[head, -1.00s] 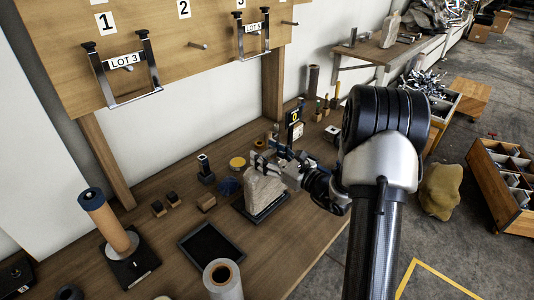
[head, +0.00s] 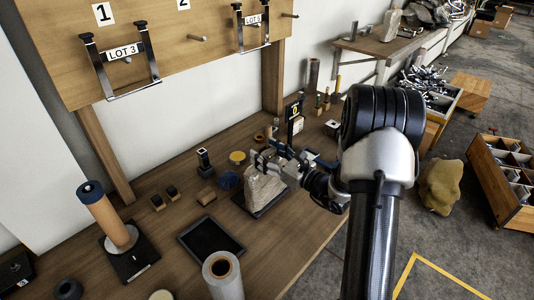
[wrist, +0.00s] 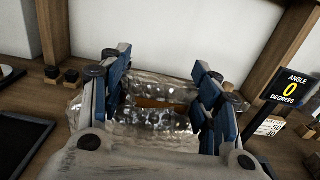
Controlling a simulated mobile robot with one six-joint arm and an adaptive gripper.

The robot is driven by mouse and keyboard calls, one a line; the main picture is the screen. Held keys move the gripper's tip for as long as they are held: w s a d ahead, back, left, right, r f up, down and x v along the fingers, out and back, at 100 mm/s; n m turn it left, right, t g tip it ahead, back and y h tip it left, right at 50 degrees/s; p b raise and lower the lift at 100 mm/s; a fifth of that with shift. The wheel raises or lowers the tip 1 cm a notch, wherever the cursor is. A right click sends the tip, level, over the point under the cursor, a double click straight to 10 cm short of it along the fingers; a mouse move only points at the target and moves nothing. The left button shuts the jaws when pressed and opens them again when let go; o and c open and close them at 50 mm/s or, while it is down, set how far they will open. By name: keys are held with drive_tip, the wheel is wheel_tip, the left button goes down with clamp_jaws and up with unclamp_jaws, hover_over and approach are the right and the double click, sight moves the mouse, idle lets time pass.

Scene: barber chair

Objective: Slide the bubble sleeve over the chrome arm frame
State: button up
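The bubble sleeve (head: 264,190) is a pale, crinkled, translucent bag standing on a dark base on the bench in the head view. It also shows in the wrist view (wrist: 150,128), shiny and bubbled. My gripper (head: 268,161) is at the sleeve's top. In the wrist view its blue-padded fingers (wrist: 160,95) are wide apart, with sleeve film between and beyond them. I cannot tell whether the fingers touch the film or sit inside its mouth. A chrome arm frame (head: 127,90) labelled LOT 3 hangs on the wooden board; another chrome frame (head: 254,45) hangs farther right.
A black tray (head: 210,240), a plastic roll (head: 222,278) and a brown roll on a stand (head: 105,215) are on the bench left of the sleeve. An angle display reading 0 (head: 294,118) stands behind my gripper. Small blocks and a dark tape roll lie nearby.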

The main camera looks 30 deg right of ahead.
drive_tip(key=o, duration=0.5)
drive_tip(key=v, duration=1.2)
idle(0.5)
